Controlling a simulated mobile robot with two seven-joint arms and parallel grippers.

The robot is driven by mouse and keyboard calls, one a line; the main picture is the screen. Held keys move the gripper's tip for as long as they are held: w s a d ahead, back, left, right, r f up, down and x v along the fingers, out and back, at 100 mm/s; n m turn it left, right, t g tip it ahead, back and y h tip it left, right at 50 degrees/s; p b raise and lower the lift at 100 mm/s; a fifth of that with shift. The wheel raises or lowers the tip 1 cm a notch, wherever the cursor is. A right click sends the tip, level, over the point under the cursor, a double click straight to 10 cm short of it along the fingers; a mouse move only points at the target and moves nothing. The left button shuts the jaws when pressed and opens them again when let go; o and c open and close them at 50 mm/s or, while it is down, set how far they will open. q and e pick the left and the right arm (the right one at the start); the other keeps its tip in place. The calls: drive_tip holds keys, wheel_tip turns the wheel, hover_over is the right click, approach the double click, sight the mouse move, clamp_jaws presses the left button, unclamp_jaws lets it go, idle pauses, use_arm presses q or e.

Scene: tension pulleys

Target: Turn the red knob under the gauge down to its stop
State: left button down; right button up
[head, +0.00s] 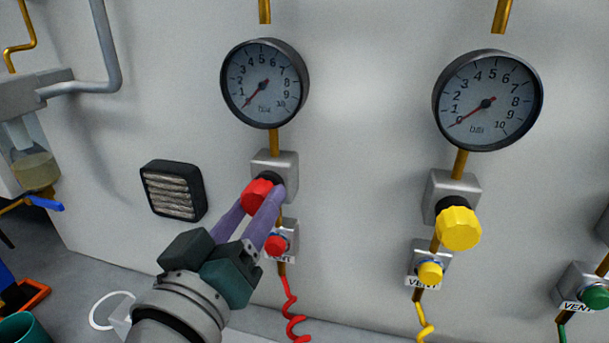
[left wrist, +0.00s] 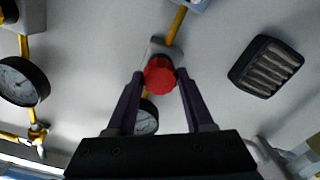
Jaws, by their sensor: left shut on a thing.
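The red knob (head: 257,194) sits on a grey valve block (head: 276,168) below the left round gauge (head: 264,84). That gauge's needle points to the lower left, near the low end of its scale. My left gripper (head: 262,200) reaches up from below, with its two purple fingers closed on the sides of the red knob. In the left wrist view the red knob (left wrist: 160,76) shows between the two fingertips, and a gauge (left wrist: 147,118) is partly hidden behind the gripper. My right gripper is not in view.
A red vent button (head: 275,243) is just below, close to a finger. To the right are a yellow knob (head: 459,228), a yellow vent button (head: 430,271) and a second gauge (head: 488,100). A black-framed grille (head: 173,191) is on the left. Coiled hoses hang below.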

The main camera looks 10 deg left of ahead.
use_arm(q)
drive_tip(key=n, duration=0.5)
idle(0.8)
drive_tip(key=shift+c, duration=1.4)
unclamp_jaws()
drive_tip(key=s+b, duration=0.1)
drive_tip(key=s, duration=0.9)
drive_tip(key=shift+a+b, duration=0.15)
drive_tip(key=shift+b, duration=0.15)
